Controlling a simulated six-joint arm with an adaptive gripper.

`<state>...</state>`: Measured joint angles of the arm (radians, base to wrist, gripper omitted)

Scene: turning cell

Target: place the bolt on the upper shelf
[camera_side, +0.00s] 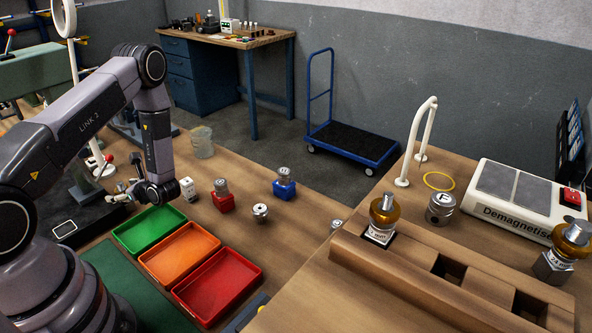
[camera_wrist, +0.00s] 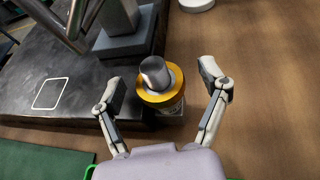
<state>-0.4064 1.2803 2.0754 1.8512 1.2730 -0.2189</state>
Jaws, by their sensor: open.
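My gripper (camera_side: 124,191) is low over the left end of the bench in the side view. In the wrist view my gripper (camera_wrist: 163,82) is open, with a finger on each side of an amber-collared piece (camera_wrist: 154,96) with a grey cylindrical top and a pale lower body. Gaps show between this piece and both fingers. I cannot pick it out in the side view. I cannot identify any piece for certain as the bolt, and no upper shelf is clearly recognisable. A raised wooden rack (camera_side: 440,292) with square recesses stands at the right.
Green (camera_side: 150,228), orange (camera_side: 180,252) and red (camera_side: 217,285) trays lie near the arm. Red-based (camera_side: 222,196) and blue-based (camera_side: 284,184) pieces stand beyond. Similar amber-collared pieces (camera_side: 384,218) (camera_side: 567,252) stand at the rack. A white looped rail (camera_side: 416,140) and demagnetiser (camera_side: 515,200) are behind it.

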